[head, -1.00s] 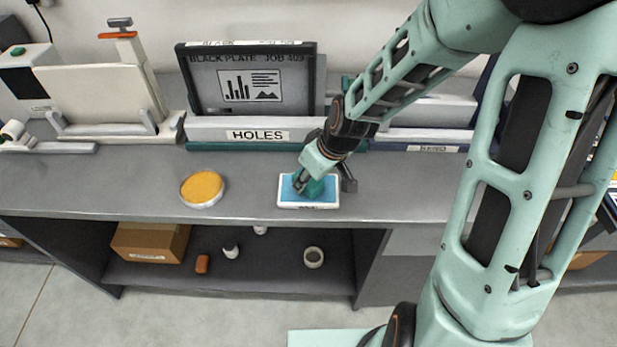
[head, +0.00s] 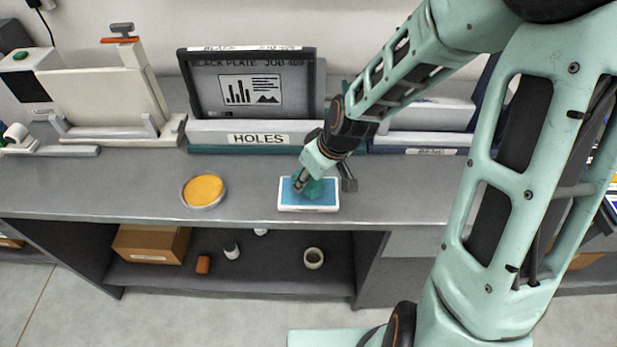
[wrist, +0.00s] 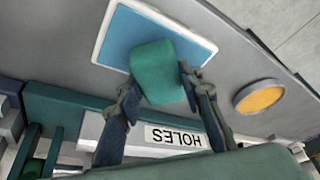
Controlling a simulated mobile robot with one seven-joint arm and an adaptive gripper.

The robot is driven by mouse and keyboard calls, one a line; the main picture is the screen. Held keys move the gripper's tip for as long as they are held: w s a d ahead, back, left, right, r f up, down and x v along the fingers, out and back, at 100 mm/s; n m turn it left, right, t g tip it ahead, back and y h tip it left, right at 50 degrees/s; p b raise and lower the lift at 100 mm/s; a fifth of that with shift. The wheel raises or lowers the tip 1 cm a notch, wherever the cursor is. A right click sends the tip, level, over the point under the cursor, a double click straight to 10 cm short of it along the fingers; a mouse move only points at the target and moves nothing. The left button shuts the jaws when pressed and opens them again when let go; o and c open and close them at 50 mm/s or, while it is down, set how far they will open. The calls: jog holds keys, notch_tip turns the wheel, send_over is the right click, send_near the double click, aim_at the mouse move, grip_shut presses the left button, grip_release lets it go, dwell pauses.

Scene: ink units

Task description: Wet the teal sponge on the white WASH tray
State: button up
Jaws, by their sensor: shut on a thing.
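The white tray (head: 309,209) with a blue inner surface lies on the grey bench top; it also shows in the wrist view (wrist: 130,28). The teal sponge (wrist: 158,72) is between the two fingers of my gripper (wrist: 160,98), which is shut on it. In the head view my gripper (head: 303,181) is over the tray, and the sponge (head: 316,188) is partly hidden by it. The sponge is at or just above the blue surface; I cannot tell if it touches. No WASH label is readable.
A round dish with a yellow-orange pad (head: 203,188) stands left of the tray. A rack labelled HOLES (head: 258,138) holds a framed black plate (head: 250,82) behind. The bench's front edge (head: 240,222) is close. A shelf below holds a cardboard box (head: 150,244) and small items.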

jog(key=shift+r+p, duration=2.2)
jog(key=shift+r, duration=0.55)
jog(key=shift+f, duration=0.1)
